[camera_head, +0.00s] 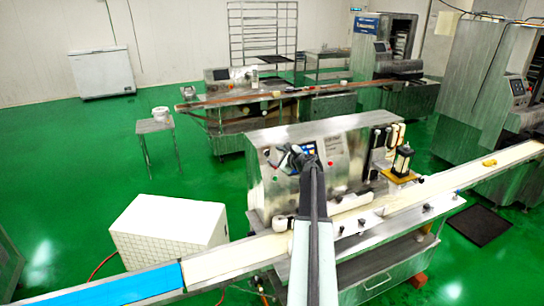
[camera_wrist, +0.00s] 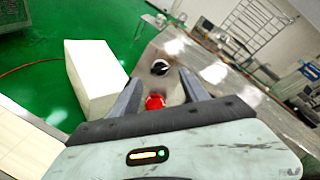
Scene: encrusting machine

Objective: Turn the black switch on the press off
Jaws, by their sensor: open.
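The press (camera_head: 262,190) is a steel machine in the middle of the head view, behind a conveyor. In the wrist view, the black switch (camera_wrist: 160,67) is a round dark knob with a light mark, on the steel panel. It lies just beyond the fingertips, roughly centred between them. A red button (camera_wrist: 154,101) shows nearer, between the fingers. My gripper (camera_wrist: 160,79) is open and empty, its two fingers apart. In the head view my gripper (camera_head: 290,157) is at the press front; I cannot clearly make out the switch there.
A white conveyor belt (camera_head: 225,260) with a blue section (camera_head: 125,290) runs along the front of the press. A white box (camera_head: 170,232) stands on the green floor to the left; it also shows in the wrist view (camera_wrist: 95,75). A second machine line (camera_head: 230,100) stands behind.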

